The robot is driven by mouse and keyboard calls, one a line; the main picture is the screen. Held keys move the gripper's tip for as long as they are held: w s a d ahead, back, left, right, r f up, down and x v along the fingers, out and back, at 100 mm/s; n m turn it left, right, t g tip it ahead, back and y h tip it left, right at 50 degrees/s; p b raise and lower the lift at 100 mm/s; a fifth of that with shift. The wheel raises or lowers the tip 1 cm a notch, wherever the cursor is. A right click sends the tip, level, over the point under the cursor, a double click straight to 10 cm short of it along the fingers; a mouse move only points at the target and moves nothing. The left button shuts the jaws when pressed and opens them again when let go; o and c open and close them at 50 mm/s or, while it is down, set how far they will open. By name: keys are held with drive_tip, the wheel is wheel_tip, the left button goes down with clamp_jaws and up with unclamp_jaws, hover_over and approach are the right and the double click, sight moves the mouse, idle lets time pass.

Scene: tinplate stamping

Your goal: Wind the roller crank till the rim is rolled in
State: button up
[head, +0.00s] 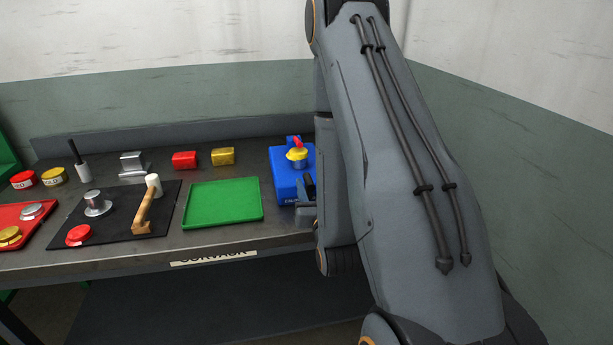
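A blue roller machine (283,182) stands on the bench just left of my arm. On top of it is a yellow round part (297,154) with a small red piece (297,141) above it. The crank cannot be made out clearly, and the machine's right side is hidden behind my arm. My gripper (306,186) is low at the machine's front right, its dark fingers against the blue body. Whether they touch it, or are open or shut, is too small to tell.
An empty green tray (222,202) lies left of the machine. Red (185,160) and yellow (223,156) blocks stand behind it. A dark mat (118,222) holds a mallet (146,208), a metal die (97,204) and a red tin (79,235). A red tray (38,217) lies far left. Walls close off the back and right.

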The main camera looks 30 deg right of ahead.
sight(306, 174)
drive_tip(key=shift+p+x, duration=0.9)
drive_tip(key=shift+x, duration=2.05)
clamp_jaws()
